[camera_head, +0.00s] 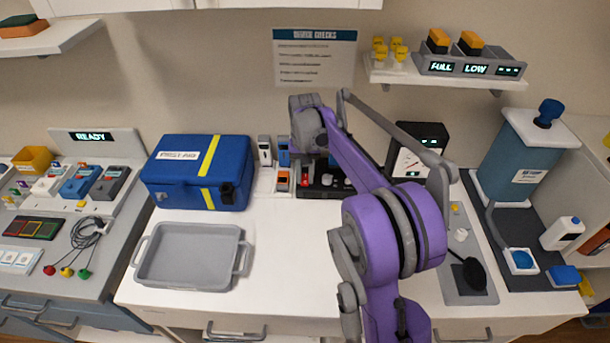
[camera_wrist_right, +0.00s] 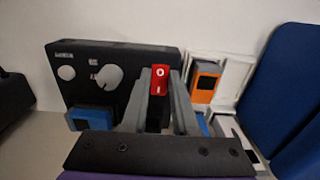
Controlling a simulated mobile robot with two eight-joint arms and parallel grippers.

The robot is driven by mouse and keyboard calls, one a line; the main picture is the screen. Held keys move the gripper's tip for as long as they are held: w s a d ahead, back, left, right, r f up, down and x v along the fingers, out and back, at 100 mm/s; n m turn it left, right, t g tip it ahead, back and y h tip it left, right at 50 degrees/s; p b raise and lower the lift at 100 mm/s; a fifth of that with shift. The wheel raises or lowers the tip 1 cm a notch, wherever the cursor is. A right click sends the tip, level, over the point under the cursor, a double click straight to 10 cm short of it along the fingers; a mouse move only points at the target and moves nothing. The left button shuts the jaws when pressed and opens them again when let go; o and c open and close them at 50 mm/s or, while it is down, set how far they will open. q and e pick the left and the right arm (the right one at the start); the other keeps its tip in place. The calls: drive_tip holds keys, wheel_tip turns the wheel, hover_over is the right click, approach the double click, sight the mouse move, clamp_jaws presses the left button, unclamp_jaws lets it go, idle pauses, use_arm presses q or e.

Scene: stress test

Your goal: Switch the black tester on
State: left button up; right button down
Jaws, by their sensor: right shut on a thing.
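The black tester (camera_head: 325,190) stands at the back of the white counter, partly hidden by my right arm in the head view. In the right wrist view its black face (camera_wrist_right: 113,62) shows light knobs and a red rocker switch (camera_wrist_right: 160,78) marked O and I. My right gripper (camera_wrist_right: 162,85) is at this switch, one grey finger on each side, shut on it. In the head view the right gripper (camera_head: 308,160) is small and partly hidden at the tester. My left gripper is in neither view.
A blue first aid box (camera_head: 170,185) and a grey tray (camera_head: 190,282) are left of the tester. An orange device (camera_head: 282,180) stands close beside it. A gauge box (camera_head: 420,140) is to the right, behind my arm. Counter beside the tray is clear.

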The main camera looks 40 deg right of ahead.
drive_tip(key=shift+w+d+r+g+y+p, duration=0.1)
drive_tip(key=shift+w+d+g+y+p, duration=0.1)
drive_tip(key=shift+g+y, duration=0.2)
drive_tip(key=shift+w+d+g+y+p, duration=0.1)
drive_tip(key=shift+g+y+p, duration=0.1)
drive_tip(key=shift+g+y, duration=0.5)
drive_tip(key=shift+g, duration=0.2)
drive_tip(key=c, duration=0.7)
unclamp_jaws()
